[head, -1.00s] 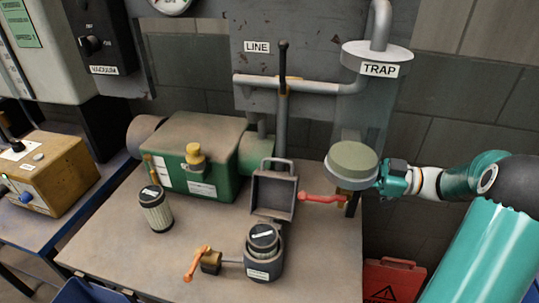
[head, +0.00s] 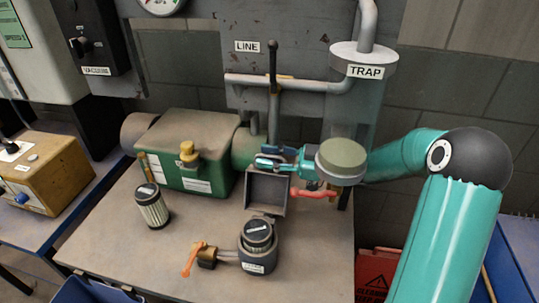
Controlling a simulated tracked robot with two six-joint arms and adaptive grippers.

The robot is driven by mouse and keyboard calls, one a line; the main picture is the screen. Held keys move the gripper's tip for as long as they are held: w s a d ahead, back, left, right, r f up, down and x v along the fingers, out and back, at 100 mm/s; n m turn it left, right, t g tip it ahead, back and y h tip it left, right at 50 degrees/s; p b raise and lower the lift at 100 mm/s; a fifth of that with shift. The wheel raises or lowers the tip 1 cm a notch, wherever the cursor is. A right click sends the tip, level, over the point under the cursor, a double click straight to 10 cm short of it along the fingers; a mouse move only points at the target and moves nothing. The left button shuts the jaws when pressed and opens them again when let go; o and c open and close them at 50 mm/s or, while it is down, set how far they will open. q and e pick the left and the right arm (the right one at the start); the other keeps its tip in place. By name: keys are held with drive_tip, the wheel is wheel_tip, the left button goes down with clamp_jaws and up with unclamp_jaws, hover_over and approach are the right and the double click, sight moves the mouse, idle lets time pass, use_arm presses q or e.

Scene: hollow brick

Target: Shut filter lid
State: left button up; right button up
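The filter lid (head: 266,191) is a grey, box-like cover. It stands open and upright behind the filter housing (head: 257,262), with its hollow side facing me. A dark-topped cartridge (head: 258,233) sits in the housing. My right gripper (head: 268,160) is at the top edge of the lid, where its handle is, with the fingers pointing left. It overlaps the handle, and I cannot tell whether the fingers are open, shut or touching it. My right forearm passes behind the clear trap bowl. My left gripper is not in view.
A loose cartridge (head: 151,206) stands on the bench at left. The green pump (head: 188,151) is behind it. The trap (head: 342,158) hangs close to my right wrist, with a red lever (head: 317,193) below. An orange-handled valve (head: 195,257) is left of the housing.

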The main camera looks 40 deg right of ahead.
clamp_jaws()
idle(0.3)
